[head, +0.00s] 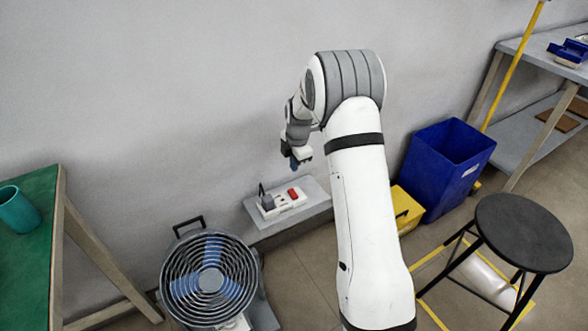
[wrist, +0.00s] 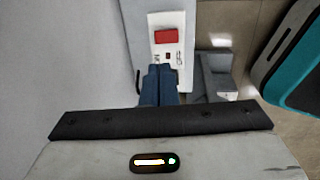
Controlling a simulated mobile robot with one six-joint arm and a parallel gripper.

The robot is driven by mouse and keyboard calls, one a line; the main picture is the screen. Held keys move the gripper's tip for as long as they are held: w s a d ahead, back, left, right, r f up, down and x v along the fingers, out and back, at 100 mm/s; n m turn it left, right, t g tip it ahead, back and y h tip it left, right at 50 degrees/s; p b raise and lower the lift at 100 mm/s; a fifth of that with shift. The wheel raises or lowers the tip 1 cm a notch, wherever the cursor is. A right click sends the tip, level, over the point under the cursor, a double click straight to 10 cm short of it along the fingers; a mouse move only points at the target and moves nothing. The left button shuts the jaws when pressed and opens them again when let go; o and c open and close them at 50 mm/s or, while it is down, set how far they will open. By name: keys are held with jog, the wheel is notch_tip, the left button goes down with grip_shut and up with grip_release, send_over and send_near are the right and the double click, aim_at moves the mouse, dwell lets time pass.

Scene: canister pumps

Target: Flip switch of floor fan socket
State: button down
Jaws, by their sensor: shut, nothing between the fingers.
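The white socket block (head: 281,205) lies on a small grey wall shelf (head: 318,198). It carries a red switch (head: 292,193), and a grey plug (head: 267,202) stands in its left part. My gripper (head: 296,164) hangs above the block with its blue fingers shut and empty, apart from the switch. In the wrist view the fingertips (wrist: 160,68) overlap the lower part of the block (wrist: 178,20). The larger red switch (wrist: 166,36) shows just past them, with a small red spot nearer the tips. The floor fan (head: 210,280) stands on the floor below, left of the shelf.
A green-topped table (head: 35,260) with a teal cup (head: 17,210) is at the left. A blue bin (head: 440,170), a yellow box (head: 405,208) and a black stool (head: 525,235) are at the right. A dark and teal object (wrist: 298,60) fills the wrist view's right edge.

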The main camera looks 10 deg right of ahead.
aim_at(291, 191)
jog(key=f+b, duration=0.1)
jog(key=f, duration=0.3)
jog(key=w+f+b, duration=0.1)
jog(key=f, duration=0.2)
jog(key=f+b, duration=0.1)
jog(key=f, duration=0.3)
jog(key=shift+w+a+f, duration=0.25)
jog(key=shift+f, duration=0.1)
